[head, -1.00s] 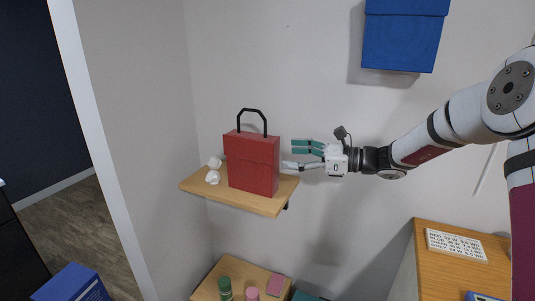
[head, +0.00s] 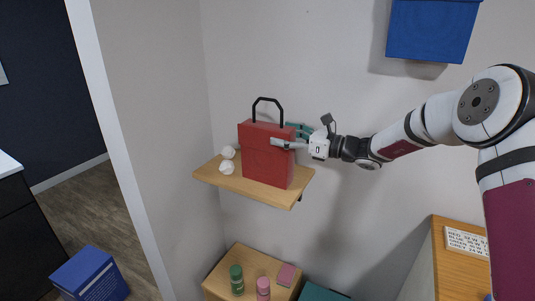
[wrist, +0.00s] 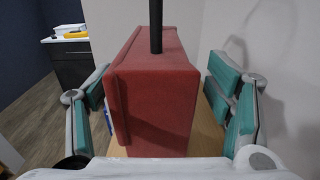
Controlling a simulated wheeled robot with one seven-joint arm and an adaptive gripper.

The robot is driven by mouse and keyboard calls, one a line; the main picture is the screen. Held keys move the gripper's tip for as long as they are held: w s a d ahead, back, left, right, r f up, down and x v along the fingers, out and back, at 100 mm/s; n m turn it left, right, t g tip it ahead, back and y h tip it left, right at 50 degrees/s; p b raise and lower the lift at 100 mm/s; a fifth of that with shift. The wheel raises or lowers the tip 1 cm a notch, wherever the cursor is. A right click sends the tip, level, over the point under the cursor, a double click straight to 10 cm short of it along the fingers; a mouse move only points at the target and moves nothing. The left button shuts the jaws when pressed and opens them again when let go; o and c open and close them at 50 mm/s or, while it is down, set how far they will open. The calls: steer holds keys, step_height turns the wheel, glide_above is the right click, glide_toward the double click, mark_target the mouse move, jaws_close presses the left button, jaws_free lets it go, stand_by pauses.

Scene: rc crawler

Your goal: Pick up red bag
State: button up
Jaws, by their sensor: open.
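The red bag (head: 266,158) stands upright on a small wooden wall shelf (head: 213,178). It is boxy, with a black handle rising from its top. My gripper (head: 288,136) is open at the bag's right side, near its upper part. One finger shows in front of the bag and the other shows behind it. In the wrist view the red bag (wrist: 155,100) sits between the two spread, teal-padded fingers, with gaps visible on both sides. The handle runs up out of the top of the wrist view.
Crumpled white lumps (head: 227,160) lie on the shelf left of the bag. A blue box (head: 430,30) is on the wall at upper right. Below are a wooden surface with a green bottle (head: 237,280) and a pink bottle (head: 263,288), and a wooden cabinet (head: 440,262) at right.

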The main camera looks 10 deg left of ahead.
mark_target(273, 133)
steer(key=shift+x, duration=1.9)
steer(key=shift+s, duration=0.15)
steer(key=c, duration=1.7)
